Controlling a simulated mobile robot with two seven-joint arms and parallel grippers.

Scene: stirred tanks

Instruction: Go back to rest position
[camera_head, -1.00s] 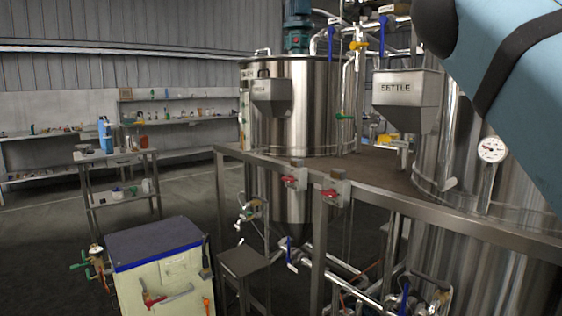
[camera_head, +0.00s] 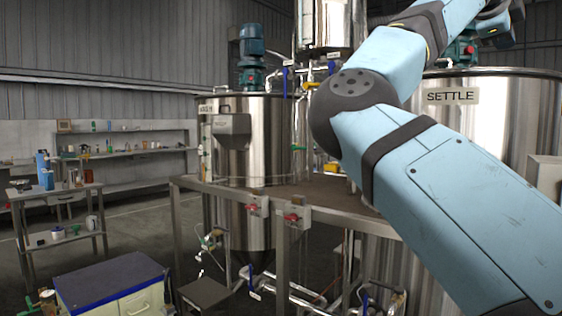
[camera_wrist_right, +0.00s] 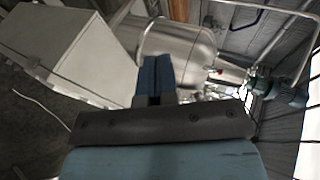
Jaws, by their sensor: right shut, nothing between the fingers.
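My right arm (camera_head: 430,180) crosses the right half of the head view, rising from the lower right and bending at a black elbow joint toward the top edge. My right gripper (camera_wrist_right: 155,68) shows in the right wrist view with its blue fingers shut together and nothing between them. It points toward a shiny steel vessel (camera_wrist_right: 185,45) in the background; the fingers look clear of it. In the head view, the gripper's fingertips cannot be made out. My left gripper is in neither view.
A steel tank (camera_head: 250,150) with a teal motor (camera_head: 252,45) stands behind a metal frame with red-handled valves. The SETTLE tank (camera_head: 510,110) is partly behind my arm.

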